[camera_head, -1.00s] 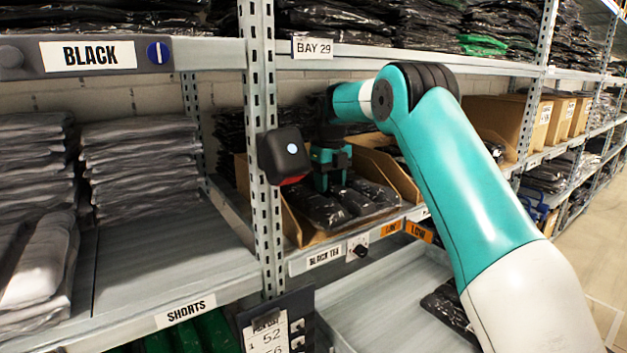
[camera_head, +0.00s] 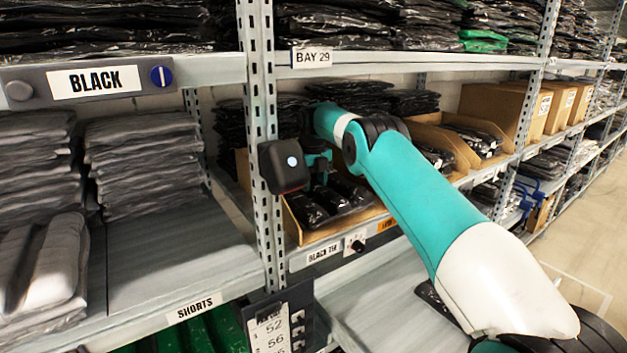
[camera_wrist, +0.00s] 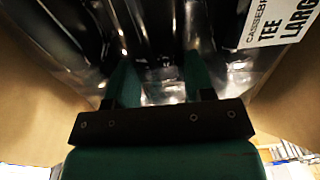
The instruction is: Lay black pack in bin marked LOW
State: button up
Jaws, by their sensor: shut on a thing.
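My gripper (camera_wrist: 160,88) is shut on a glossy black pack (camera_wrist: 160,40), which fills the wrist view between and beyond the green fingers. A white label (camera_wrist: 285,22) on the clear wrap reads TEE LARGE. In the head view my gripper (camera_head: 318,180) points down into an open cardboard bin (camera_head: 318,234) behind the BLACK TEE label (camera_head: 324,252). Black packs (camera_head: 345,193) lie in that bin; which one I hold is unclear there. An orange tag (camera_head: 387,226), its text partly covered by my arm, sits on the shelf edge to the right.
A second cardboard bin (camera_head: 458,148) with black packs stands to the right, partly behind my arm. A slotted steel upright (camera_head: 262,150) stands close left of my gripper. The shelf above, marked BAY 29 (camera_head: 311,57), limits height. The SHORTS shelf (camera_head: 175,260) has bare room.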

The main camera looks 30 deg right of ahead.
jog(key=o, duration=1)
jog(key=shift+f, duration=0.1)
jog(key=shift+r+p, duration=0.75)
jog(key=shift+r, duration=3.2)
